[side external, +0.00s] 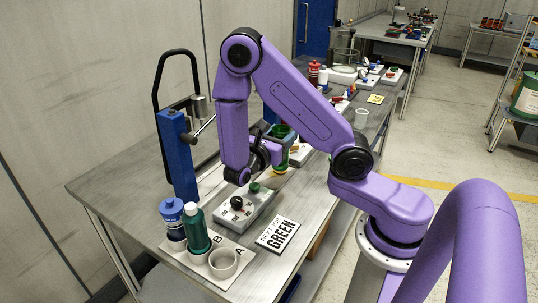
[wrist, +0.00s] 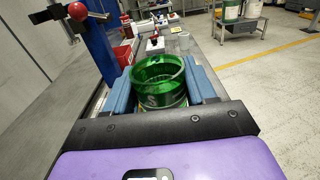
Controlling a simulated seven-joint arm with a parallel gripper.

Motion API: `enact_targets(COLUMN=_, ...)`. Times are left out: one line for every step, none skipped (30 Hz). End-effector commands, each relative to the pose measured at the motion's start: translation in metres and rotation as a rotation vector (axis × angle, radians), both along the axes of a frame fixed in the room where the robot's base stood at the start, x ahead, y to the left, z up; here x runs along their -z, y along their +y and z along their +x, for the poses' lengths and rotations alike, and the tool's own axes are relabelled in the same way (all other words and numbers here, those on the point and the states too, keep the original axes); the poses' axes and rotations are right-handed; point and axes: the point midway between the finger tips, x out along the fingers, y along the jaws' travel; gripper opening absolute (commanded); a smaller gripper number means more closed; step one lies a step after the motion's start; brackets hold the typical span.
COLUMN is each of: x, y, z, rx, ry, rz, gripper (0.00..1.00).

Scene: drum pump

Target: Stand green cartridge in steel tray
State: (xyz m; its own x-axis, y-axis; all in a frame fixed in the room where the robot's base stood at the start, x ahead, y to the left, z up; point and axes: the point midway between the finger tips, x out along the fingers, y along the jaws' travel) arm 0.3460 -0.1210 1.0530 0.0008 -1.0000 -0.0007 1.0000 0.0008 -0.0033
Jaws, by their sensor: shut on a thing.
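The green cartridge (wrist: 160,78) is a clear green, open-topped cylinder with a pale label low on its side. In the wrist view it stands between the two blue finger pads of my gripper (wrist: 162,90), which is shut on it. In the side view the cartridge (side external: 281,131) shows partly behind my gripper (side external: 268,151), over the bench behind the switch box. I cannot tell whether its base touches anything. I cannot clearly pick out the steel tray in either view.
A blue post (side external: 177,155) with a black hoop and lever stands left of my arm. A switch box (side external: 245,208), a "GREEN" card (side external: 277,235) and a beige holder (side external: 208,262) with green and blue bottles sit nearer. Several items crowd the bench's far end.

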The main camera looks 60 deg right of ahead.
Motion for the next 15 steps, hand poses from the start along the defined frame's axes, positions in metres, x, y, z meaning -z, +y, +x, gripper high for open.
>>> enact_targets(x=0.007, y=-0.003, z=0.007, rx=0.004, ry=0.003, rz=-0.002, gripper=0.11)
enact_targets(x=0.011, y=-0.004, z=0.01, rx=0.004, ry=0.004, rz=-0.003, gripper=0.11)
enact_targets(x=0.017, y=-0.006, z=0.014, rx=0.004, ry=0.004, rz=-0.002, gripper=0.11)
enact_targets(x=0.022, y=-0.007, z=0.017, rx=0.003, ry=0.004, rz=-0.002, gripper=0.11)
enact_targets(x=0.026, y=-0.009, z=0.021, rx=0.004, ry=0.003, rz=-0.002, gripper=0.11)
enact_targets(x=0.031, y=-0.01, z=0.025, rx=0.004, ry=0.003, rz=-0.002, gripper=0.11)
enact_targets(x=0.035, y=-0.011, z=0.028, rx=0.003, ry=0.002, rz=-0.002, gripper=0.11)
enact_targets(x=0.039, y=-0.012, z=0.031, rx=0.002, ry=0.003, rz=-0.002, gripper=0.11)
enact_targets(x=0.043, y=-0.013, z=0.034, rx=0.002, ry=0.002, rz=-0.002, gripper=0.11)
enact_targets(x=0.046, y=-0.014, z=0.037, rx=0.003, ry=0.002, rz=-0.002, gripper=0.11)
enact_targets(x=0.048, y=-0.014, z=0.039, rx=0.003, ry=0.001, rz=-0.001, gripper=0.11)
enact_targets(x=0.051, y=-0.015, z=0.041, rx=0.002, ry=0.002, rz=-0.002, gripper=0.11)
enact_targets(x=0.052, y=-0.015, z=0.042, rx=0.002, ry=0.002, rz=-0.001, gripper=0.11)
enact_targets(x=0.053, y=-0.015, z=0.043, rx=0.002, ry=0.001, rz=-0.001, gripper=0.11)
enact_targets(x=0.054, y=-0.016, z=0.044, rx=0.001, ry=0.001, rz=-0.001, gripper=0.11)
